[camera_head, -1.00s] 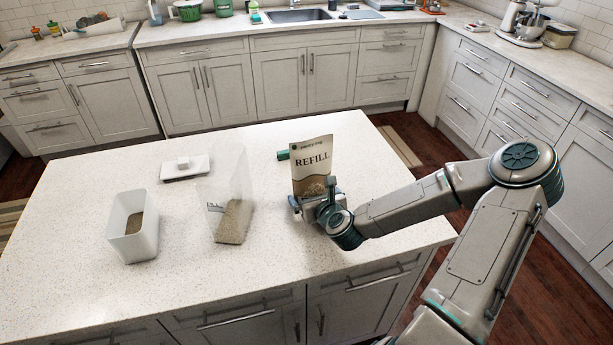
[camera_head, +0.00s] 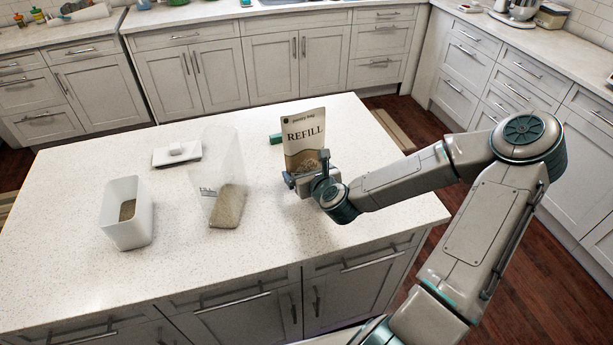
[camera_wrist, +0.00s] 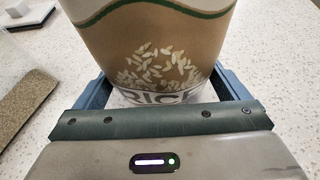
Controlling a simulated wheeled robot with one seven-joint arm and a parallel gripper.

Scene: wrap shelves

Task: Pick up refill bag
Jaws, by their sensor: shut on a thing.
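The refill bag (camera_head: 305,137) is a cream and brown pouch marked "REFILL". It stands upright in my gripper (camera_head: 313,181) over the right part of the island counter. In the wrist view the bag (camera_wrist: 155,45) fills the space between the two blue fingers of my gripper (camera_wrist: 160,88), with rice grains and "RICE" printed on its lower part. My gripper is shut on the bag's lower part. The bag's bottom edge is hidden behind my gripper, so I cannot tell its exact height above the counter.
A clear container (camera_head: 222,170) with grain-like contents is left of the bag. A white open bin (camera_head: 127,228) stands farther left. The counter's (camera_head: 250,257) front is clear.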

